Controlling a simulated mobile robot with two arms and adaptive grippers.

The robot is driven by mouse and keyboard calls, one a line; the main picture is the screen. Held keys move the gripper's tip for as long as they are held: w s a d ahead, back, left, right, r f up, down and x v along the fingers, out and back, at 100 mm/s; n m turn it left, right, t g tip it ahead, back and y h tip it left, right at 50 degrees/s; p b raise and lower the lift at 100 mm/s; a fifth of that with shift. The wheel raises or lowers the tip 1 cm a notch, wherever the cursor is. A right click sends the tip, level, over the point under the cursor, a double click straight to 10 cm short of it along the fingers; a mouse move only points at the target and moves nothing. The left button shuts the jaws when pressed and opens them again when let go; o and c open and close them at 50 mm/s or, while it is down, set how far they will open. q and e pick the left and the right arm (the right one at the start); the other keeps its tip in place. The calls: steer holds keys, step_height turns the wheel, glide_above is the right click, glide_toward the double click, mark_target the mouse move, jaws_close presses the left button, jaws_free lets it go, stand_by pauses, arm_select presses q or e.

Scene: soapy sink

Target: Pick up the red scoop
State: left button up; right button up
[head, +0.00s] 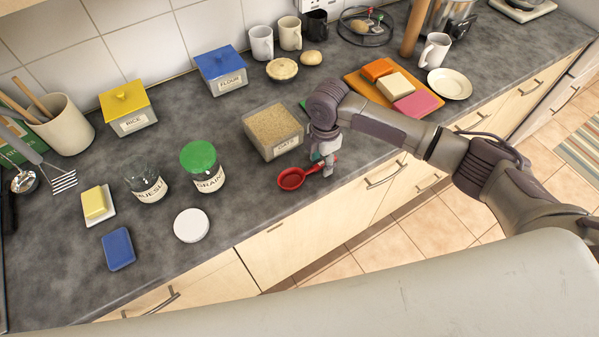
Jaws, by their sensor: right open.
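The red scoop (292,179) lies on the grey counter near its front edge, with its round bowl to the left and its handle reaching right toward my gripper. My right gripper (325,167) points down at the handle end of the scoop. It is open, and its fingers are close to the handle. The picture is too small to tell whether they touch it. My left gripper is not in view.
An open oats container (273,131) stands just behind the scoop. A grain jar with a green lid (203,167), a muesli jar (147,186) and a white round lid (191,225) are to the left. A cutting board (357,83) with coloured blocks lies behind my right arm.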

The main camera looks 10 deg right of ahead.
jaws_close()
steer(key=shift+r, duration=0.15)
steer(key=shift+r+b, duration=0.35)
steer(key=shift+r, duration=0.25)
step_height(320, 180, up, 3)
steer(key=shift+d+f+b, duration=0.1)
steer(key=shift+d+b, duration=0.05)
steer(key=shift+b, duration=0.4)
steer(key=s+d+r+b, duration=0.2)
steer(key=s+d+r, duration=0.4)
steer(key=d, duration=0.3)
steer(key=shift+d+r, duration=0.35)
steer(key=shift+r, duration=0.1)
